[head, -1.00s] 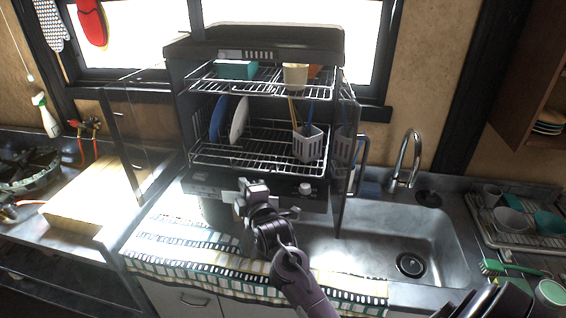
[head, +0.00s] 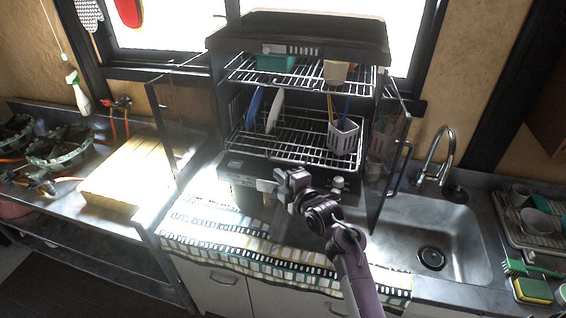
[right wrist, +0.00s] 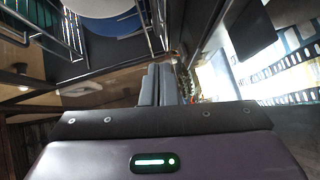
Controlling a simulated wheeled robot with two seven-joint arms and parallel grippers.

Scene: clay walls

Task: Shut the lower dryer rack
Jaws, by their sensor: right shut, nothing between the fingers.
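The dish dryer (head: 298,34) stands open on the counter in the head view. Its lower rack (head: 285,137) is a wire rack holding a blue plate (head: 255,107), a white plate (head: 275,110) and a grey cutlery basket (head: 343,137). The rack's front edge sits near the cabinet's front; how far it is out is hard to tell. My right gripper (head: 268,186) is shut and empty, in front of the dryer's base and below the rack. In the right wrist view its closed fingers (right wrist: 158,85) show, with rack wires (right wrist: 38,30) at upper left. My left gripper is not in view.
The glass doors stand open at left (head: 180,120) and right (head: 391,150), flanking the dryer. An upper rack (head: 300,82) holds a teal box and a cup. A striped towel (head: 235,230) lies in front; a sink (head: 455,235) is at right.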

